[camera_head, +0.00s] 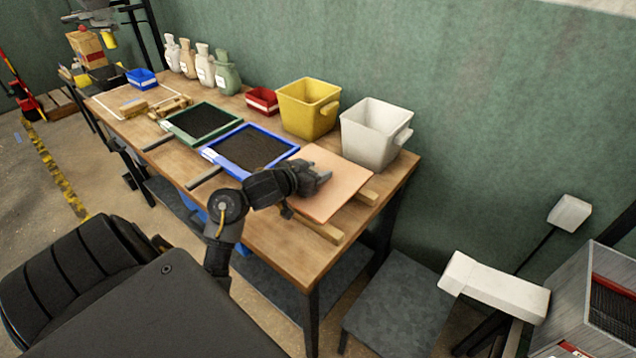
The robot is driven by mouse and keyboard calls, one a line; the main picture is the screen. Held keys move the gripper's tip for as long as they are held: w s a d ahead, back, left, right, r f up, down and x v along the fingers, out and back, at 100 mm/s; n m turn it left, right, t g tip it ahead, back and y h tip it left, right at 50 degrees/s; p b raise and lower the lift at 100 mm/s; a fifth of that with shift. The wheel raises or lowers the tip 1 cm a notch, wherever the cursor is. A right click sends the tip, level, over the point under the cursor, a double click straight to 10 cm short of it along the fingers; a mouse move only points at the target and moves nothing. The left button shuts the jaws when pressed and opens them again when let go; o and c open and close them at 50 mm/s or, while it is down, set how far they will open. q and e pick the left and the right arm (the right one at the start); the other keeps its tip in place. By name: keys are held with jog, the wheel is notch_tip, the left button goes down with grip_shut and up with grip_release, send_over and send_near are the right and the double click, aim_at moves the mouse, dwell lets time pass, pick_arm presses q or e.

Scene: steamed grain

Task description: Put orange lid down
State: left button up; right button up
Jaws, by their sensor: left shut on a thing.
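The orange lid (330,187) is a flat, pale orange square panel at the right end of the wooden table (277,247). It lies on or just above two wooden strips, one at its front edge (320,228) and one at its right (367,196); I cannot tell whether it touches them. My left gripper (318,175) is at the lid's left side, shut on it, and hides part of that edge. My right gripper is not in view.
A white bucket (371,137) and a yellow bucket (305,108) stand close behind the lid. A blue-framed sieve (213,157) and a green-framed sieve (169,126) lie to the left. The front right table corner is clear.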

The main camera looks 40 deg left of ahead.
pick_arm(q)
jog(key=f, duration=0.1)
jog(key=f+b, duration=0.1)
jog(key=f, duration=0.1)
jog(key=shift+w+d+f, duration=0.1)
jog(key=shift+w+f, duration=0.2)
jog(key=shift+w, duration=0.1)
jog(key=shift+f, duration=0.25)
jog(key=o, duration=1.1)
jog(key=shift+o, duration=1)
jog(key=shift+s, duration=0.1)
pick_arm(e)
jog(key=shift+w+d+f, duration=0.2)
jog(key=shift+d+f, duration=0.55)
